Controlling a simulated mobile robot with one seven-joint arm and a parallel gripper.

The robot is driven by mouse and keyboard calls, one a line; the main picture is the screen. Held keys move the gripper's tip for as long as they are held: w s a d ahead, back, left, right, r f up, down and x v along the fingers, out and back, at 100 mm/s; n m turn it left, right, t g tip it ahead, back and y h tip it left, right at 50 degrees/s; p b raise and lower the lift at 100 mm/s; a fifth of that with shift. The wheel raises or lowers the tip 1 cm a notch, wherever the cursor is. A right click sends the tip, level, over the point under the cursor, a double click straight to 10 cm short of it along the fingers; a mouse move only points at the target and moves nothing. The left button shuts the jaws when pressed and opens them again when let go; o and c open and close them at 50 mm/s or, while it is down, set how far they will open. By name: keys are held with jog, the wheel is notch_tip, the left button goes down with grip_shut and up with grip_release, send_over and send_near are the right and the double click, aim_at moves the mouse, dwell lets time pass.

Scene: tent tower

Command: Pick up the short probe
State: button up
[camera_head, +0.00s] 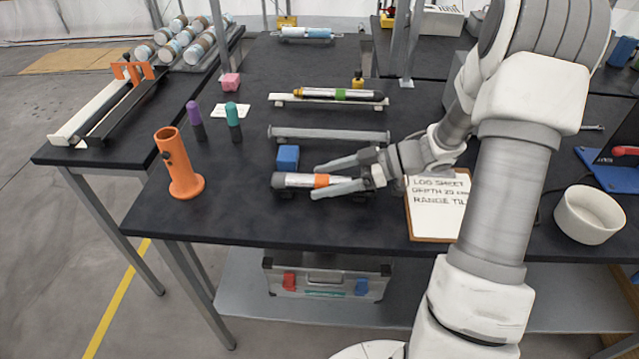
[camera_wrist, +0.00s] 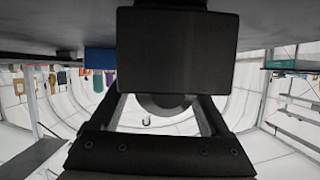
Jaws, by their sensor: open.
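The short probe (camera_head: 299,181), silver with an orange band and dark ends, lies level near the table's front edge, apparently on a low support. My gripper (camera_head: 317,181) reaches in from the right, its jaws open. One finger is on the far side of the probe and one on the near side, around the orange band. Contact with the probe cannot be told. In the wrist view a dark rounded shape (camera_wrist: 165,104) shows between the fingers, partly hidden by a black block; I cannot tell whether it is the probe.
A blue block (camera_head: 288,156) sits just behind the probe. An orange tube holder (camera_head: 180,170) stands at left. A longer green-banded probe (camera_head: 340,95) lies on a rack behind, beyond an empty grey rail (camera_head: 330,135). A clipboard (camera_head: 437,205) and white bowl (camera_head: 590,214) are at right.

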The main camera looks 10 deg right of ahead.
jog(key=shift+c, duration=0.3)
grip_shut()
jog(key=shift+r, duration=0.1)
